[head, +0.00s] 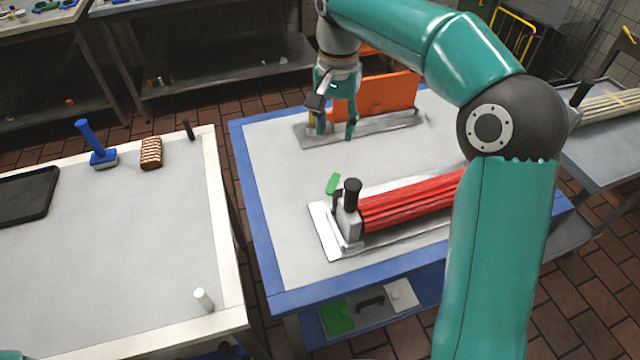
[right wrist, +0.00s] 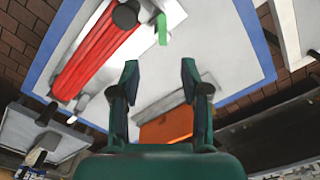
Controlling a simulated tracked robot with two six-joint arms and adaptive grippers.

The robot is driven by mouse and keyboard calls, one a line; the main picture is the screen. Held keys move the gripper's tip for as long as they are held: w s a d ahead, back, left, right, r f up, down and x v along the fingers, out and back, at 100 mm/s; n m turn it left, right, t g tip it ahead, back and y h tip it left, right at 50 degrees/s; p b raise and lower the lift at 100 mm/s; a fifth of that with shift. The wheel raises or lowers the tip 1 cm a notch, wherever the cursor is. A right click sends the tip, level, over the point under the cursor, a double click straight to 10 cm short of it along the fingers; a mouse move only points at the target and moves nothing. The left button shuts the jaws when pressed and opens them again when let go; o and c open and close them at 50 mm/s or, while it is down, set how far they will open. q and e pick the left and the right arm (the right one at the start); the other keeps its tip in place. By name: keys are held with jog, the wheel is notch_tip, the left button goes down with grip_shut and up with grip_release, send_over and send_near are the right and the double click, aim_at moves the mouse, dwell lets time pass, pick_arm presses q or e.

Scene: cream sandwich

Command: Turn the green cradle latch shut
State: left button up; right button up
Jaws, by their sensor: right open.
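The green latch (head: 333,184) stands at the left end of a cradle (head: 348,222), beside a black knob (head: 352,192). Its handle points up and slightly tilted in the head view. The cradle sits on a pale base plate and holds a red ribbed bundle (head: 412,200). The latch also shows in the right wrist view (right wrist: 162,29), beyond my fingertips. My right gripper (head: 335,136) is open and empty, behind the latch and in front of an orange panel (head: 376,97). It is apart from the latch. My left gripper is not in view.
The blue-edged table (head: 285,190) has clear surface left of the cradle. The orange panel stands on its own plate at the back. A white table (head: 120,250) at left holds a blue-handled tool (head: 96,150), a brown striped block (head: 151,153) and a white cylinder (head: 204,299).

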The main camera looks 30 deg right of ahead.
aim_at(331, 188)
jog(key=f, duration=1.7)
jog(key=shift+w+a+f, duration=0.1)
jog(key=shift+w+f, duration=0.05)
jog(key=shift+w, duration=0.1)
grip_shut()
